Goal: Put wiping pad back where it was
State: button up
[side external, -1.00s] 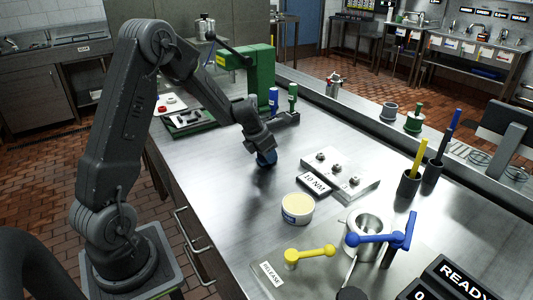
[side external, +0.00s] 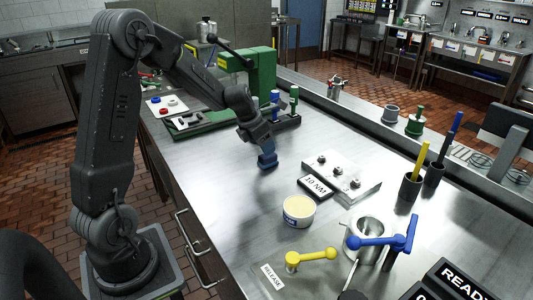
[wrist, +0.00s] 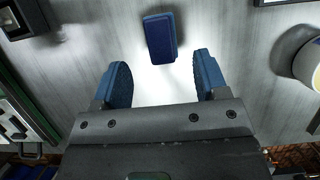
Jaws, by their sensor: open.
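The wiping pad is a small dark-blue block. In the wrist view the pad (wrist: 160,38) lies on the steel bench, just beyond my fingertips and centred between them. My gripper (wrist: 162,82) has two blue-tipped fingers spread wide with bare bench between them, and they do not touch the pad in this view. In the side external view my gripper (side external: 266,155) points down over the bench. There the blue fingertips and the pad overlap, so I cannot tell their gap in height.
A 10 NM plate (side external: 314,187) and a bolted metal block (side external: 341,176) are to the right. A round tub (side external: 299,212) with a pale top stands nearer the camera. A green-based fixture (side external: 196,124) is behind left. The bench left of the tub is clear.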

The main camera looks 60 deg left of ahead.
jog(key=s+d+r+m, duration=0.7)
jog(key=d+r+m, duration=0.2)
jog(key=r+m, duration=0.15)
jog(key=s+d+r+m, duration=0.1)
jog(key=s+d+m, duration=0.5)
jog(key=m, duration=0.6)
jog(key=s+d+r+m+t, duration=0.1)
jog(key=s+d+r+m, duration=0.1)
jog(key=s+d+m, duration=0.4)
jog(key=s+m, duration=0.4)
jog(key=m, duration=0.3)
jog(key=shift+m, duration=0.25)
